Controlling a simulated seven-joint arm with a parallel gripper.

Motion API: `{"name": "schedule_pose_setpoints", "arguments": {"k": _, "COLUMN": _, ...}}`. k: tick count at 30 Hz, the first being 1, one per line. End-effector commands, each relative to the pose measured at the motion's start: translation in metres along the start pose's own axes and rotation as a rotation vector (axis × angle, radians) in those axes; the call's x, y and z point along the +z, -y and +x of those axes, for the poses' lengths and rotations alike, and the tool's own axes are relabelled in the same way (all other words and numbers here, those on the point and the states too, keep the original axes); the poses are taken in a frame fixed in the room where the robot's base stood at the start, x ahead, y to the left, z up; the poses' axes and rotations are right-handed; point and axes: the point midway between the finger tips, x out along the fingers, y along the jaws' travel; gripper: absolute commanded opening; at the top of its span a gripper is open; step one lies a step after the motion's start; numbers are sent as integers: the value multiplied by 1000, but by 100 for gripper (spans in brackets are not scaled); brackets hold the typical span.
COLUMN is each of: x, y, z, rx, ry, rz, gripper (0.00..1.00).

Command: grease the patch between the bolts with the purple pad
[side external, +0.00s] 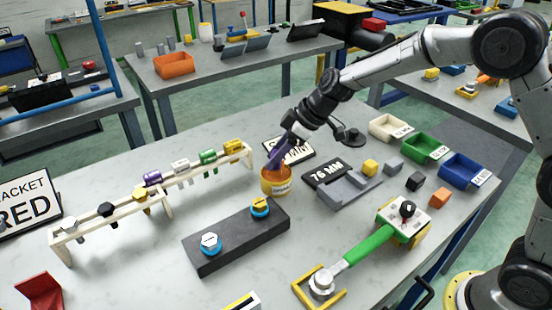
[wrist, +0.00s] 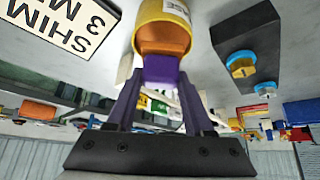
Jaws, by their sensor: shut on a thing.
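My gripper (side external: 287,152) is shut on the purple pad (wrist: 163,72) and points down at the yellow tub (side external: 275,184). The tub holds orange-brown grease (wrist: 163,38). The pad's lower end meets the grease at the tub's mouth; how deep it reaches is hidden. A dark block (side external: 214,261) lies in front of the tub. It carries a bolt with a white hex head on a blue collar (side external: 210,243) and one with a yellow head on a blue collar (side external: 260,207). The patch between the bolts (side external: 236,227) looks plain dark.
A wooden rack (side external: 100,222) with coloured cylinders stands left of the tub. A grey 76 MM gauge (side external: 345,190) and small blocks lie right. A green-handled tool (side external: 370,245) lies right of the dark block. Bins (side external: 425,148) stand at the back right.

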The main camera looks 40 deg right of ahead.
Motion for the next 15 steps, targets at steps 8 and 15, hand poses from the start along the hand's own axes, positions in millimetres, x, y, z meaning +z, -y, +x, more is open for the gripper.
{"name": "schedule_pose_setpoints", "arguments": {"k": 8, "x": -12, "y": 0, "z": -18, "rx": 2, "ry": -3, "rz": -2, "gripper": 8}}
{"name": "schedule_pose_setpoints", "arguments": {"k": 15, "x": -22, "y": 0, "z": -33, "rx": 2, "ry": -3, "rz": -2, "gripper": 8}}
